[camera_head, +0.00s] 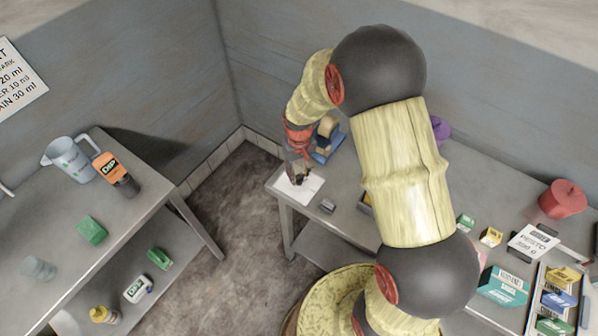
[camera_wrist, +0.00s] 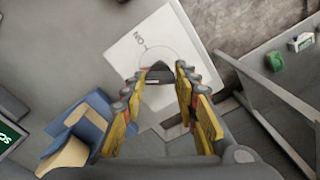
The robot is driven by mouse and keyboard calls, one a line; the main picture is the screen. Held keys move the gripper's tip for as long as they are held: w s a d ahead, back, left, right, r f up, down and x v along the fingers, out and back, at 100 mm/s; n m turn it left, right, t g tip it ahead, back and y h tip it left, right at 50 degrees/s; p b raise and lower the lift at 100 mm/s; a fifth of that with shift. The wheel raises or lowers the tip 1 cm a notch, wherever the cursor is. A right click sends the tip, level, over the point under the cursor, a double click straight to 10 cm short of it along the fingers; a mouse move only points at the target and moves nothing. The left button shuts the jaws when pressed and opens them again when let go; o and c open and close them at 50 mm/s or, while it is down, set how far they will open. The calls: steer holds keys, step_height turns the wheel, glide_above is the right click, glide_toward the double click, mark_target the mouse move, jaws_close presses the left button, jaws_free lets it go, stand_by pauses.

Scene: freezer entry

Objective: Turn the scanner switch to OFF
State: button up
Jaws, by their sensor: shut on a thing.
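The scanner switch is a white plate (camera_head: 312,187) on the corner of the right-hand table; it also shows in the wrist view (camera_wrist: 122,50). A faint dial circle and an "ON" mark are printed on it. I cannot see an OFF mark. A dark knob (camera_wrist: 160,70) stands at the dial, between my fingertips. My gripper (camera_wrist: 160,76) reaches down over the plate with its yellow-padded fingers on both sides of the knob, shut on it. In the head view my gripper (camera_head: 298,176) covers most of the knob, so its exact pointing is hard to tell.
A blue tape dispenser (camera_head: 327,147) stands close beside my gripper; it also shows in the wrist view (camera_wrist: 88,122). A small grey object (camera_head: 327,206) lies near the table's front edge. The left table (camera_head: 60,225) is across a floor gap.

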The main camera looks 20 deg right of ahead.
mark_target(299, 175)
steer(key=n, duration=0.6)
steer(key=shift+n, duration=0.3)
stand_by(0.4)
steer(key=o, duration=1)
steer(key=shift+o, duration=0.6)
step_height(299, 175, up, 12)
